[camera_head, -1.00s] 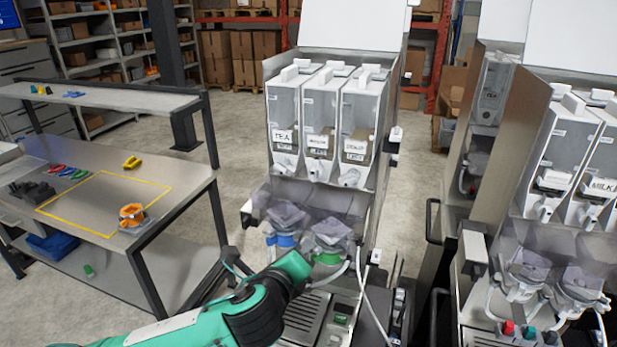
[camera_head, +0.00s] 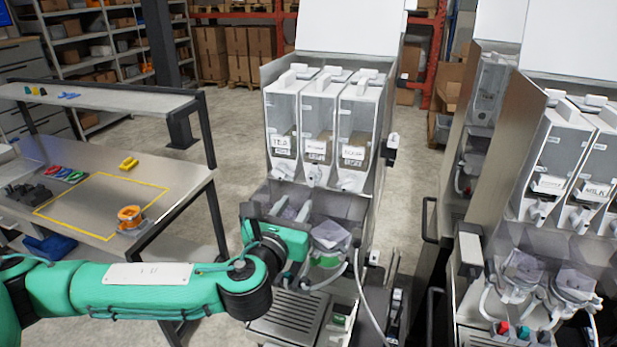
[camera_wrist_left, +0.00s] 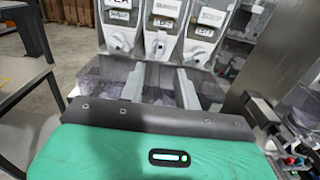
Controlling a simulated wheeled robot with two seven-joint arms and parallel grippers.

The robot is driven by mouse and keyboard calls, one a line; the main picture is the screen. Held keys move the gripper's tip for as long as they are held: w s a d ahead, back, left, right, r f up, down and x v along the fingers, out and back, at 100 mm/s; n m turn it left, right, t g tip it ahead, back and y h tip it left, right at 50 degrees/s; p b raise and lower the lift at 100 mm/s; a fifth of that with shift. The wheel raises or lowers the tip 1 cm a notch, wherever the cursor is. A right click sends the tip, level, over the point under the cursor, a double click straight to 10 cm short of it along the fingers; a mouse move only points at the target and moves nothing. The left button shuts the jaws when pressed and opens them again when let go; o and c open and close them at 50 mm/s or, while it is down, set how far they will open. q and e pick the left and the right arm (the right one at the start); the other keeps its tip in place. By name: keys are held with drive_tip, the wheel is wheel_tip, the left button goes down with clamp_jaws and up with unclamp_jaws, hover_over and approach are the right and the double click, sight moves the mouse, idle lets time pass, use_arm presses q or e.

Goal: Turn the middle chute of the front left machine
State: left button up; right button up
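The front left machine (camera_head: 322,200) holds three canisters side by side, each with a label and a white chute at its foot. The middle chute (camera_head: 313,176) is below the middle canister (camera_head: 318,118). In the left wrist view, the middle chute (camera_wrist_left: 158,46) is ahead, above and between the fingers. My left gripper (camera_wrist_left: 161,90) is open, its two pale fingers apart with nothing between them. It is below the chutes and not touching the middle one as far as I can see. My right gripper is not in view.
Funnel cups (camera_head: 330,238) stand below the canisters, with a white hose beside them. The drip tray (camera_head: 290,318) is under my left wrist. A second machine (camera_head: 560,200) stands at the right, and a workbench (camera_head: 85,215) at the left.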

sight(311, 179)
use_arm(q)
drive_tip(key=p+x, duration=0.3)
drive_tip(key=x, duration=0.5)
drive_tip(key=shift+r, duration=0.1)
drive_tip(key=shift+w+d+p, duration=0.2)
drive_tip(key=shift+w+p, duration=0.15)
drive_tip(key=shift+w, duration=0.25)
drive_tip(key=shift+c, duration=0.2)
clamp_jaws()
